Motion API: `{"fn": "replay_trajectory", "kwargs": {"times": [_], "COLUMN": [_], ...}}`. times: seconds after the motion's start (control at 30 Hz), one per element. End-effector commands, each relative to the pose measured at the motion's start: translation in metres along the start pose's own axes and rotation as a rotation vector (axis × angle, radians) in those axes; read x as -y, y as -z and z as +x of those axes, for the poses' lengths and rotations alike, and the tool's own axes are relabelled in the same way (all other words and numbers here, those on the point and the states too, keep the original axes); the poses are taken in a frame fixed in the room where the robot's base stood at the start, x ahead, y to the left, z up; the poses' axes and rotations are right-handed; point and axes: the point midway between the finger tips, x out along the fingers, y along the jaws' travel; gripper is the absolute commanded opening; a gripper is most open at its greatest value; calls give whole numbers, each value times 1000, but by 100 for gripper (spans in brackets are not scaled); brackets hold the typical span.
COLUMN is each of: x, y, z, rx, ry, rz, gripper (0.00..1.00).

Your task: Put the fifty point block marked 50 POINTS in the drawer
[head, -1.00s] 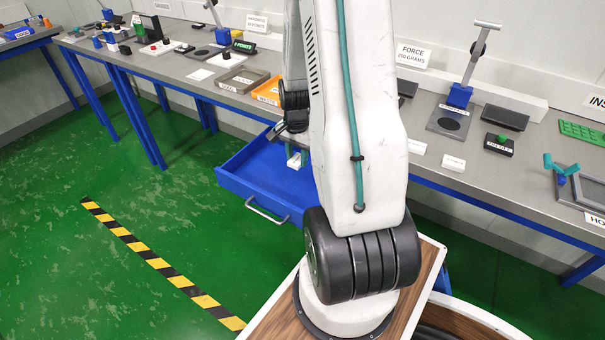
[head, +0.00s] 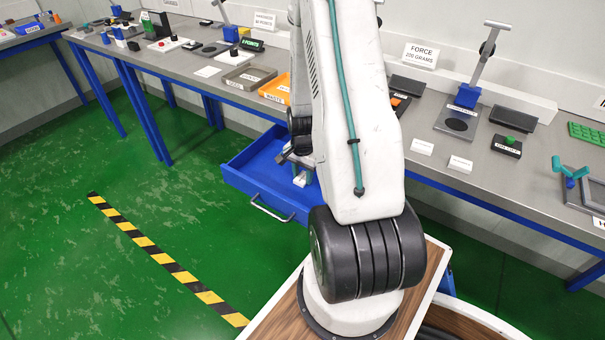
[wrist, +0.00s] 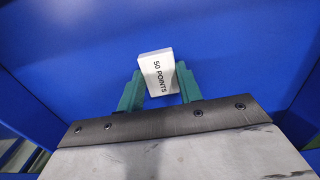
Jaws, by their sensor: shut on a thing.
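The white block marked 50 POINTS (wrist: 159,73) is between the two green fingers of my gripper (wrist: 160,88) in the wrist view, its label facing the camera. My gripper is shut on it. In the head view, my gripper (head: 300,177) is over the open blue drawer (head: 240,182), with the white block (head: 299,181) low between the fingers. The drawer's blue floor and walls (wrist: 60,55) surround the block in the wrist view. I cannot tell whether the block touches the drawer floor.
The drawer hangs out below the grey table (head: 225,94), its metal handle (head: 272,210) facing the floor space. On the table above are a grey tray (head: 248,77) and an orange tray (head: 275,87). A striped tape line (head: 160,258) lies on the open green floor.

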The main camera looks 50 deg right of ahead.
Motion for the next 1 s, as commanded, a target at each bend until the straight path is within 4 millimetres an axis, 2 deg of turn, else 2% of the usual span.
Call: {"fn": "replay_trajectory", "kwargs": {"times": [0.03,0.1,0.47,0.57,1.0], "x": [0,0,0,1,1], "y": [0,0,0,1,0], "z": [0,0,-6,-18,-104], "rx": [0,0,-1,-3,-2], "ry": [0,0,1,2,2], "rz": [0,0,0,0,0], "gripper": [44,57,57,57,57]}}
